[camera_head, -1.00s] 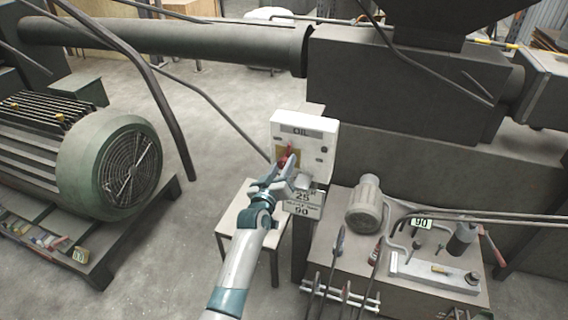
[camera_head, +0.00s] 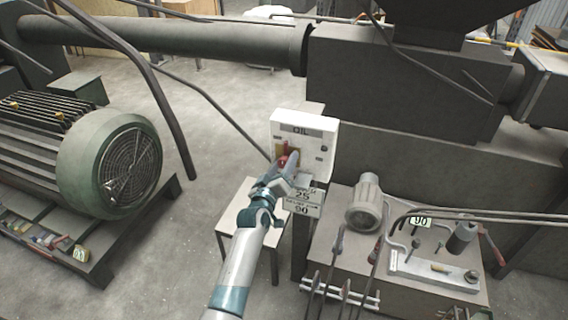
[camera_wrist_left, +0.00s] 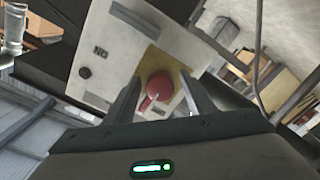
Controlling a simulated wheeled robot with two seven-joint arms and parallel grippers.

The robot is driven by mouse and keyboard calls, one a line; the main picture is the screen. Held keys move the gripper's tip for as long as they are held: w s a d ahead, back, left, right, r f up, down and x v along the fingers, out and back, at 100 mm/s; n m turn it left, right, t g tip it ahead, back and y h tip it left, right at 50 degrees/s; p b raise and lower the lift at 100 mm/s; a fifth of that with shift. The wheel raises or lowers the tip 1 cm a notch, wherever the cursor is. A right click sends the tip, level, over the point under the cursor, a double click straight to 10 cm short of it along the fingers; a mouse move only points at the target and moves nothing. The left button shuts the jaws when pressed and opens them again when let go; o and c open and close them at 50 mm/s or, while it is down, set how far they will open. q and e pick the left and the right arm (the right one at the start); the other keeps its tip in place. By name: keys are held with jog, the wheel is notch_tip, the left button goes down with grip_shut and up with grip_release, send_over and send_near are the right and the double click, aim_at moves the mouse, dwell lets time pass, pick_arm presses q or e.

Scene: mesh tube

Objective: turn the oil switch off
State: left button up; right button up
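The oil switch is a red knob (camera_head: 282,160) on a yellow plate, on the front of a white box (camera_head: 318,132) labelled "OIL". In the left wrist view the round red knob (camera_wrist_left: 159,88) sits on its yellow plate, and its handle slants down to the left. My left gripper (camera_head: 287,168) is at the box front, partly covering the knob. In the left wrist view the gripper's two fingers (camera_wrist_left: 162,97) are apart, one on each side of the knob, with visible gaps. My right gripper is not in view.
A dark round button (camera_wrist_left: 85,72) is on the same box. Number signs (camera_head: 303,202) hang below it. A small table (camera_head: 238,218) stands under my left arm. A large motor (camera_head: 115,165) is at left; a bench with tools (camera_head: 405,285) is at right.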

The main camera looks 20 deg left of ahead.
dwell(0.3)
pick_arm(q)
jog(key=s+b, duration=0.4)
jog(key=s, duration=1.3)
jog(key=shift+s+a, duration=0.2)
jog(key=shift+a, duration=0.1)
